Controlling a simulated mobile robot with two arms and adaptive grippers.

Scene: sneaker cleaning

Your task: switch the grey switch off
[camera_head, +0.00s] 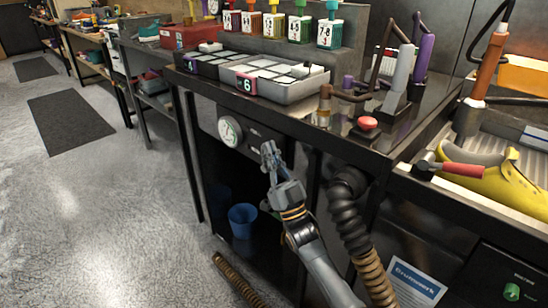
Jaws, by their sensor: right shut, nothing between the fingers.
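My right gripper (269,150) is shut and empty. It is raised in front of the dark front panel (262,134) of the workbench, just right of a round pale dial (230,131). I cannot make out a clear grey switch on this panel; the gripper covers part of it. A small label shows on the panel above the fingertips. I cannot tell whether the fingers touch the panel. My left gripper is not in view.
On the bench stand compartment trays (290,92), a red button (367,124) and a grey upright handle (403,68). A ribbed hose (350,222) hangs right of my arm. A blue bucket (242,221) stands below. A yellow shoe (510,182) lies at right.

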